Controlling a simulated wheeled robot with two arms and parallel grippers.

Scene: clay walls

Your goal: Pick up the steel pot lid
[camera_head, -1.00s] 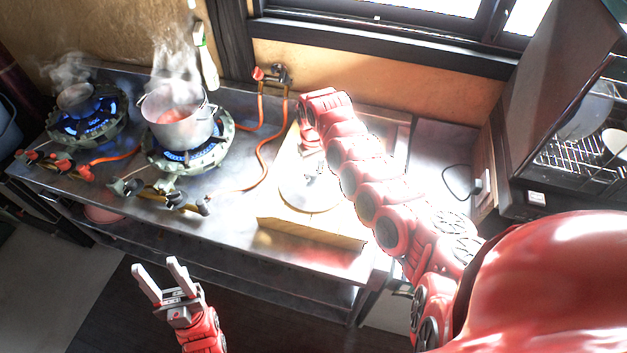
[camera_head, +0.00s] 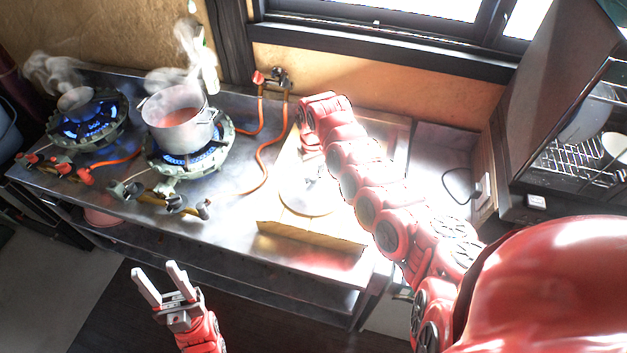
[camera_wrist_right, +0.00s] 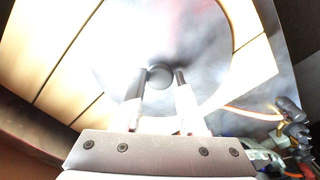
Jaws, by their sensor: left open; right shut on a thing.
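The steel pot lid (camera_head: 306,204) is a round, shiny disc on the pale wooden board, partly hidden by my right arm in the head view. In the right wrist view the lid (camera_wrist_right: 112,62) fills the upper middle, very bright. My right gripper (camera_wrist_right: 160,77) is shut on the lid's dark round knob (camera_wrist_right: 160,74), one finger on each side. I cannot tell whether the lid is clear of the board. My left gripper (camera_head: 161,275) is open and empty, in front of the counter and low in the head view.
A steaming pot (camera_head: 180,130) stands on the nearer burner (camera_head: 215,155), left of the lid. A smaller steaming pot (camera_head: 76,102) sits on the far-left burner. An orange hose (camera_head: 264,150) runs between burner and board (camera_head: 310,235). A dark cabinet (camera_head: 545,120) stands at the right.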

